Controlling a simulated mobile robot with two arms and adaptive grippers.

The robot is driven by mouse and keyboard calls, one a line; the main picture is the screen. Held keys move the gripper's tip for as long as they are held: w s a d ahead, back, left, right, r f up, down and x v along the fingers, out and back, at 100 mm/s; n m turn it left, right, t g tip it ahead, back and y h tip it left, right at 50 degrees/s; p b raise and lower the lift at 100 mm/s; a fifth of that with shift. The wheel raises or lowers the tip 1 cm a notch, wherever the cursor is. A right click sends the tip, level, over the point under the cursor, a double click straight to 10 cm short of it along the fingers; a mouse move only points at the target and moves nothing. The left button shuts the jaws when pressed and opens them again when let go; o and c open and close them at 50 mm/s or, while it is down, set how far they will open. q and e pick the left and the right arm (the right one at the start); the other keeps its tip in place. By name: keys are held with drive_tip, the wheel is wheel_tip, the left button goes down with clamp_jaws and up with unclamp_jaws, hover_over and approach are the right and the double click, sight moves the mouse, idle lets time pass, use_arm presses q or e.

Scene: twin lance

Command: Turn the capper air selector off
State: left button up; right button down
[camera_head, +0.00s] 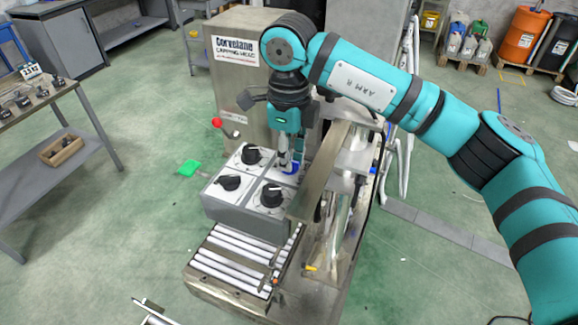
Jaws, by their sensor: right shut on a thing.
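A grey control box (245,222) with a white sloped top carries black selector knobs: one at the back left (251,155), one at the front left (229,182) and one at the front right (271,195). At the back right is a selector with a blue base (290,169). My right gripper (287,160) points down over it and is shut on its knob, which the fingers mostly hide. I cannot read the labels, so I cannot tell from them which one is the capper air selector. My left gripper is not in view.
A steel capping machine cabinet (236,80) stands behind the box, with a red-ball lever (217,122) at its side. A roller conveyor (235,262) lies in front. A metal upright guard (318,180) stands close to the right of my gripper. A workbench (45,105) is at left.

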drive_tip(key=m+b, duration=0.2)
drive_tip(key=m, duration=0.1)
drive_tip(key=shift+f+b, duration=0.1)
drive_tip(key=shift+b, duration=0.25)
drive_tip(key=shift+m+b, duration=0.8)
drive_tip(key=shift+m, duration=0.9)
drive_tip(key=shift+r, duration=0.2)
drive_tip(key=c, duration=1.4)
unclamp_jaws()
wheel_tip(320, 180, up, 12)
drive_tip(key=shift+f, duration=0.1)
